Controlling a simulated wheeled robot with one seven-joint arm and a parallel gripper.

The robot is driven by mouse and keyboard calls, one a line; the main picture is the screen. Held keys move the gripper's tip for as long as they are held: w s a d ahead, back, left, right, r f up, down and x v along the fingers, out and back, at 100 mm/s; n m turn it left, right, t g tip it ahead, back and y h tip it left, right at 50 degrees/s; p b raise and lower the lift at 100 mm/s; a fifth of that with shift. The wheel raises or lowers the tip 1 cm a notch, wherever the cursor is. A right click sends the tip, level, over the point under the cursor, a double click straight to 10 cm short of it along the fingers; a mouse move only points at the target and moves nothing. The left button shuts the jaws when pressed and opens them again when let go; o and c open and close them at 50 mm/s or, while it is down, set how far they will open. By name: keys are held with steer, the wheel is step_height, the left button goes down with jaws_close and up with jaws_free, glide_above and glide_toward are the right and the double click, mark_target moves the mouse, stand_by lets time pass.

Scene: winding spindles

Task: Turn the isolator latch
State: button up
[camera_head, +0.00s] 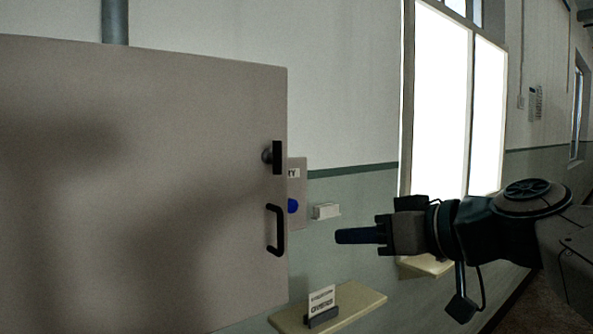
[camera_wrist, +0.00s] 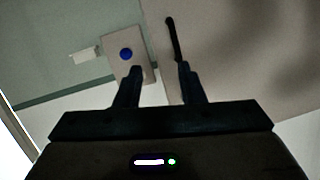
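The latch (camera_head: 277,157) is a black upright bar on a round grey boss, near the right edge of a large beige cabinet door (camera_head: 150,190) in the head view. Below it is a black D-shaped pull handle (camera_head: 280,231). My gripper (camera_head: 340,236) is right of the door, apart from both, pointing left. In the wrist view my gripper (camera_wrist: 160,68) has its two fingers apart with nothing between them. A dark bar (camera_wrist: 172,38) shows on the beige surface beyond the right finger; I cannot tell which fitting it is.
A wall plate with a blue button (camera_head: 293,206) is partly hidden behind the door edge; the button also shows in the wrist view (camera_wrist: 126,54). A small white box (camera_head: 326,211) is beside it. A shelf (camera_head: 358,302) holding a sign card (camera_head: 321,300) is below.

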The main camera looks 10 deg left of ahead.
mark_target(281, 156)
step_height(281, 156, up, 10)
steer(key=a+n+y, duration=0.1)
steer(key=n+y, duration=0.2)
steer(key=y, duration=0.1)
steer(key=shift+t, duration=0.4)
steer(key=p+x, duration=0.1)
steer(key=x, duration=0.3)
steer(key=p+x, duration=0.1)
steer(key=x, duration=0.4)
steer(key=p+x, duration=0.1)
steer(key=x, duration=0.3)
steer(key=shift+s+a+p, duration=0.1)
steer(key=shift+a+p, duration=0.3)
steer(key=shift+a, duration=0.05)
jaws_close()
